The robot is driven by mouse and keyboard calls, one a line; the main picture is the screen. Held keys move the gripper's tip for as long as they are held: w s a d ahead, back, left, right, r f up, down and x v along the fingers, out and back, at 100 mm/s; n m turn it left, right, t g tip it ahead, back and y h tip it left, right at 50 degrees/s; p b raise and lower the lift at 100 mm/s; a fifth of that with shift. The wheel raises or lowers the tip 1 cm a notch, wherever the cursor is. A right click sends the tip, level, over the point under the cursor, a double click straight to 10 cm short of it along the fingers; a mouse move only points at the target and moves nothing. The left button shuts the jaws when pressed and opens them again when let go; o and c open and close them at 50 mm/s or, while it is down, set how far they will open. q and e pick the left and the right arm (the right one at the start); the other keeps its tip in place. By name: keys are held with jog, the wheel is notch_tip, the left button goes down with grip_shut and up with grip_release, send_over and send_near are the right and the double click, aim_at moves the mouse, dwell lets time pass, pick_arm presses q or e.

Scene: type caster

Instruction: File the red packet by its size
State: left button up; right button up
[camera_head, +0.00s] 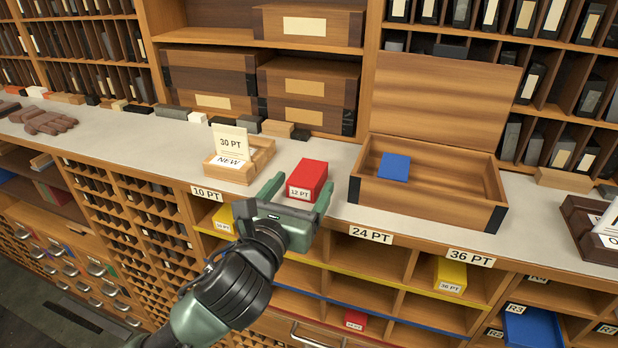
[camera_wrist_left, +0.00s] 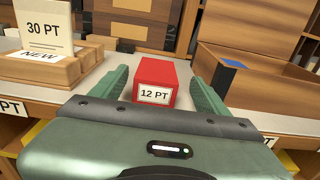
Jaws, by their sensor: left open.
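The red packet (camera_head: 311,173), labelled "12 PT", stands on the grey counter (camera_head: 337,212). It also shows in the left wrist view (camera_wrist_left: 156,73), between the fingers. My left gripper (camera_head: 298,193) is open, with one finger on each side of the packet; gaps show beside it in the wrist view. Below the counter is a pigeonhole rack with size labels "10 PT" (camera_head: 207,193), "24 PT" (camera_head: 371,235) and "36 PT" (camera_head: 470,258). My gripper and arm hide the rack front between 10 PT and 24 PT. My right gripper is not in view.
A yellow packet (camera_head: 450,275) sits under 36 PT, another (camera_head: 223,218) under 10 PT. A red packet (camera_head: 355,320) lies lower down. An open wooden box (camera_head: 430,203) holds a blue packet (camera_head: 395,166). A wooden holder (camera_head: 240,165) carries a "30 PT" card.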

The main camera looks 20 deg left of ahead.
aim_at(315, 162)
pick_arm(q)
jog(key=w+p, duration=0.1)
jog(key=w, duration=0.3)
jog(key=shift+w+a+p, duration=0.15)
jog(key=shift+w+p, duration=0.15)
jog(key=shift+w, duration=0.1)
jog(key=shift+w+f, duration=0.15)
jog(key=shift+w, duration=0.05)
jog(key=shift+s, duration=0.1)
grip_shut()
